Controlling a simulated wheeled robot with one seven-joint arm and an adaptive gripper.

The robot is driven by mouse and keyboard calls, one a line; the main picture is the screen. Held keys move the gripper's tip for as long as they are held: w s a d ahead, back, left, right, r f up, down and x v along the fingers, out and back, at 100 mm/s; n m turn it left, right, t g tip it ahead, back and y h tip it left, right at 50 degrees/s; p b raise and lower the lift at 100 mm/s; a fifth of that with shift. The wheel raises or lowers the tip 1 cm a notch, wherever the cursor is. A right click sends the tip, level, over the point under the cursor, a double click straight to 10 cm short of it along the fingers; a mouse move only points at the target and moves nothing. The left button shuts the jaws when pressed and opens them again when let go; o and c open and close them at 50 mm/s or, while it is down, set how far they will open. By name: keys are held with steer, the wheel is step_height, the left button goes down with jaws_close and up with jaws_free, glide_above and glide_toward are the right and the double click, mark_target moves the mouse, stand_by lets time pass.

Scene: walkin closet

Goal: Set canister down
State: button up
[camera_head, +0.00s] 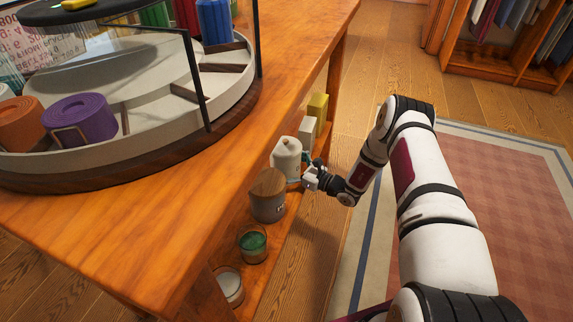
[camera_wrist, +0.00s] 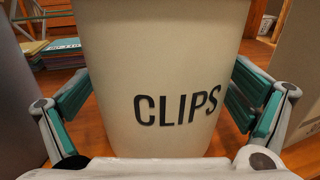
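A cream canister (camera_wrist: 155,75) lettered "CLIPS" fills the middle of the wrist view. The two fingers of my gripper (camera_wrist: 160,108) lie on either side, their teal pads close against its walls. In the head view the pale canister (camera_head: 286,152) is upright at the lower shelf (camera_head: 287,222) beside the table, with my gripper (camera_head: 303,183) at its near right side. Its base is hidden, so I cannot tell whether it touches the shelf.
A grey canister with a wooden lid (camera_head: 267,207) stands just in front, and a green-filled jar (camera_head: 252,244) and a pale jar (camera_head: 229,286) stand nearer. White (camera_head: 307,131) and yellow (camera_head: 318,106) boxes stand behind. The tabletop (camera_head: 300,48) overhangs at left.

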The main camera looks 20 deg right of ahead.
steer(key=shift+r, duration=0.1)
steer(key=shift+s+d, duration=0.25)
steer(key=p+v, duration=0.4)
steer(key=v, duration=0.7)
steer(key=shift+s+d, duration=0.15)
